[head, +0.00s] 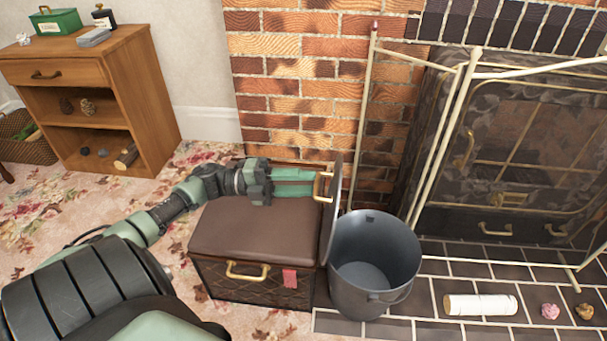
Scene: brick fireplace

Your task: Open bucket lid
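The dark grey bucket (375,285) stands on the tiled hearth edge, its mouth uncovered and its inside visible. Its round lid (334,212) stands nearly upright at the bucket's left side, seen almost edge-on. The lid's lower end is at the left rim; I cannot tell whether it is hinged there. A gold handle (328,187) sticks out from the lid's left face. My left gripper (313,183) reaches in from the left above the brown ottoman, its green fingers closed at this handle. My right gripper is not in view.
The brown quilted ottoman (250,240) stands directly left of the bucket. A brass-framed fire screen (440,150) stands behind and right. A wooden cabinet (145,90) stands at the back left.

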